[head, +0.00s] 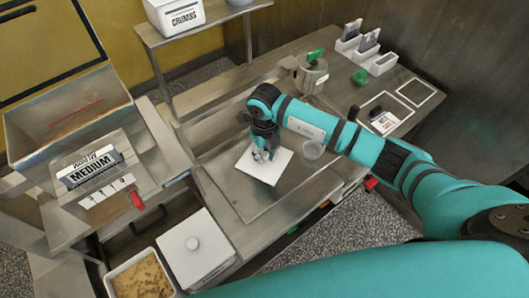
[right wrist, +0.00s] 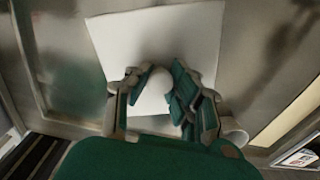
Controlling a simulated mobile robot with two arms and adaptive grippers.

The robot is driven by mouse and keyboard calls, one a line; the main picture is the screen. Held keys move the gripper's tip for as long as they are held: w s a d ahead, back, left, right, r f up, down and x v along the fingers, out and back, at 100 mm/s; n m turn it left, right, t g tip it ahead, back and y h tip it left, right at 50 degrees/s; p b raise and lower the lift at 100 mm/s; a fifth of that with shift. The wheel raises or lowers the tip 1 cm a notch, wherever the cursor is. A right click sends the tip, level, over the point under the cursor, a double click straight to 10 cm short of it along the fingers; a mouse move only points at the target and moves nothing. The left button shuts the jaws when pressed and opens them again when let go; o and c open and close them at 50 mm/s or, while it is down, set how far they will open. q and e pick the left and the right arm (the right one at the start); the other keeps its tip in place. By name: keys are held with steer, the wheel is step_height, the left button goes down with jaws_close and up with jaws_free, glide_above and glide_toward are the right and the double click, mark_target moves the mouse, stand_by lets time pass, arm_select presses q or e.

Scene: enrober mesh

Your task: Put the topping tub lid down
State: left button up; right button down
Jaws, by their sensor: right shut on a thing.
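The topping tub lid (head: 273,170) is a white square plate with a round knob, over the steel work surface in the middle of the head view. My right gripper (head: 262,153) is above it, shut on its knob. In the right wrist view the fingers (right wrist: 160,95) close around the white knob, and the lid (right wrist: 120,45) spreads out behind them. I cannot tell whether the lid touches the steel. An open tub of tan topping (head: 140,277) stands at the lower left of the head view. My left gripper is out of view.
A lidded white tub (head: 196,250) stands beside the open one. A clear cup (head: 313,149) is close to the right of the held lid. A steel pot (head: 311,76) stands behind. Bare steel (head: 232,190) lies left of the lid.

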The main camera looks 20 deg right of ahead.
mark_target(264, 154)
steer(key=shift+f, duration=0.2)
steer(key=c, duration=1.5)
jaws_free()
steer(key=o, duration=0.3)
steer(key=shift+r, duration=0.4)
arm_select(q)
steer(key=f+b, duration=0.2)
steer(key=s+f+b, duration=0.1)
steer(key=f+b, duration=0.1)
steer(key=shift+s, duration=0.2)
arm_select(e)
step_height(264, 154, up, 12)
steer(key=shift+f, duration=0.15)
